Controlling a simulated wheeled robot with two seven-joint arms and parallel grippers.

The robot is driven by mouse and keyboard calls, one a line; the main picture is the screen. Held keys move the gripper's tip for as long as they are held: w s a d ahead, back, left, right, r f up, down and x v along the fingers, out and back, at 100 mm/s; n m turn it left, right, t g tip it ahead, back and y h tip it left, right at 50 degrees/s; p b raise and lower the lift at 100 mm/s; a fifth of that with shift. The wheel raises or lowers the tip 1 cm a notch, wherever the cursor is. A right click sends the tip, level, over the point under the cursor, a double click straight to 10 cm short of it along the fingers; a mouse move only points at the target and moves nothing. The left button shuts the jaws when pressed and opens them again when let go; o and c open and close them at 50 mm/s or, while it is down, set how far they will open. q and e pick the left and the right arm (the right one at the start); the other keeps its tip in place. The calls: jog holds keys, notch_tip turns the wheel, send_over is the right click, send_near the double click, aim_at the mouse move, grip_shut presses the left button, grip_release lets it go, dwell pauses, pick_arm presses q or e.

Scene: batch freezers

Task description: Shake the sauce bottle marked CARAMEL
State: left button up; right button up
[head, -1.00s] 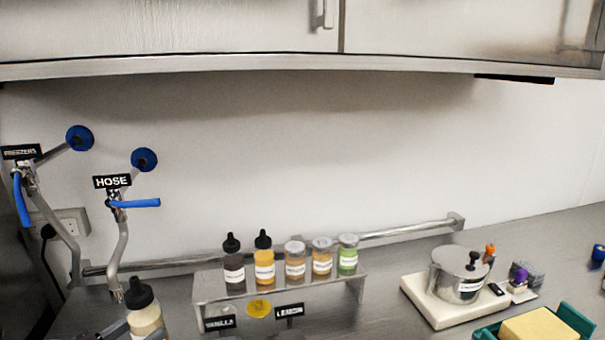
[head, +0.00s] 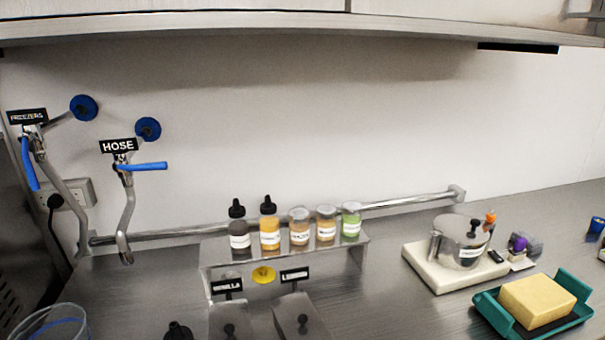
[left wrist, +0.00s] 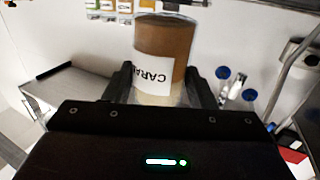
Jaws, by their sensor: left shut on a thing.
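The sauce bottle (left wrist: 165,45) is held between the two dark fingers of my left gripper (left wrist: 160,80) in the left wrist view. Its white label shows the letters "CARA"; the rest of the label is hidden. The bottle's wall is brown toward the far end and paler close to the gripper. In the head view only a black cap (head: 178,331) shows at the bottom edge, and the body below it is out of frame. My right gripper is not in view.
A steel rack (head: 366,262) holds several bottles and jars at the back of the counter. A steel pot (head: 462,238) stands on a white base to the right, behind a yellow block (head: 537,300) in a green tray. A clear container (head: 50,322) is at lower left; hose pipes (head: 127,215) rise behind it.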

pick_arm(q)
jog(key=s+a+f+n+y, duration=0.2)
jog(key=s+a+f+y, duration=0.1)
jog(key=a, duration=0.3)
jog(key=d, duration=0.6)
jog(key=shift+d+r, duration=0.25)
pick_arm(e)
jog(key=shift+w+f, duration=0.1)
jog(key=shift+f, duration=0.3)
